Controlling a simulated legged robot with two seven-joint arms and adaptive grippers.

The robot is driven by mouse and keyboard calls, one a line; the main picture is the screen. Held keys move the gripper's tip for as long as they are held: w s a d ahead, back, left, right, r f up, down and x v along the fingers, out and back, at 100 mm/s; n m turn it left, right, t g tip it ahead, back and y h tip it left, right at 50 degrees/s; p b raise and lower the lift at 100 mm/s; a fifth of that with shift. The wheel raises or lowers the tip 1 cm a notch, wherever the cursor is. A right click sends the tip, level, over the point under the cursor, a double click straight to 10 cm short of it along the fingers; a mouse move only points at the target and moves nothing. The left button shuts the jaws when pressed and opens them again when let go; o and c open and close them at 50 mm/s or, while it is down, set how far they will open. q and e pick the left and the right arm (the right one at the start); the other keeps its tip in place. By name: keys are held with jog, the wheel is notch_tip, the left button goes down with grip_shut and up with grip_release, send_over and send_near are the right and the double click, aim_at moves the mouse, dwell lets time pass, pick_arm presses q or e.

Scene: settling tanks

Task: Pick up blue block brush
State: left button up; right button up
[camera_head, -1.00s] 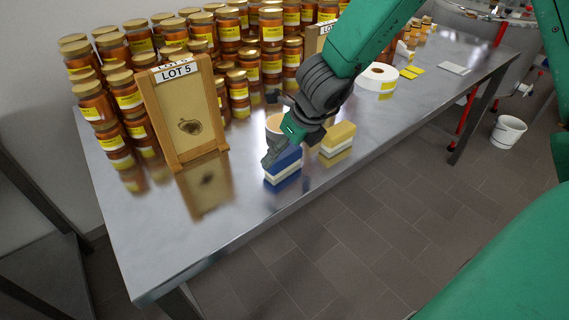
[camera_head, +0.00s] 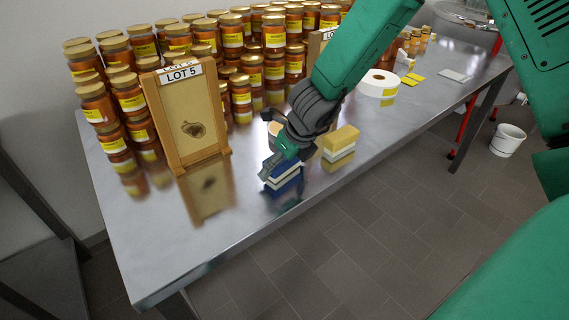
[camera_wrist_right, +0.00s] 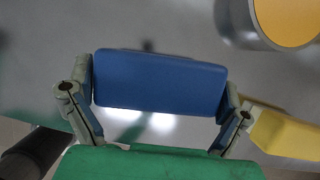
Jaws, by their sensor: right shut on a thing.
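The blue block brush (camera_head: 284,178) has a blue top and pale bristles beneath. It is at the front part of the metal table, partly hidden by my right gripper (camera_head: 281,163). In the right wrist view the blue top (camera_wrist_right: 160,82) lies between the two fingers of my right gripper (camera_wrist_right: 158,100), one at each short end. The gripper is shut on the brush. The brush's mirror image shows just below it; I cannot tell whether the bristles touch the table. My left gripper is not in view.
A yellow block brush (camera_head: 341,140) stands close to the right; a round container (camera_wrist_right: 285,20) is beside too. A LOT 5 board (camera_head: 188,118) stands left, before stacked jars (camera_head: 232,35). A white roll (camera_head: 379,83) lies farther back. The front-left tabletop (camera_head: 150,250) is clear.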

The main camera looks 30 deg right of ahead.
jog(key=shift+d+r+p, duration=0.35)
jog(key=shift+r+p, duration=0.15)
jog(key=shift+r, duration=0.2)
jog(key=shift+d+r+p, duration=0.2)
jog(key=shift+r+p, duration=0.5)
jog(key=shift+r, duration=0.35)
jog(key=s+b, duration=0.3)
jog(key=s, duration=0.3)
jog(key=shift+s+f, duration=0.15)
jog(key=shift+s, duration=0.1)
jog(key=s, duration=0.2)
jog(key=s+d, duration=0.1)
jog(key=s, duration=0.4)
jog(key=shift+d+b, duration=0.4)
jog(key=shift+c, duration=0.3)
jog(key=s+p, duration=0.1)
jog(key=p, duration=0.3)
jog(key=s+p, duration=0.2)
jog(key=p, duration=0.2)
jog(key=s+p, duration=0.1)
jog(key=p, duration=0.3)
jog(key=shift+s+d, duration=0.15)
jog(key=shift+d, duration=0.25)
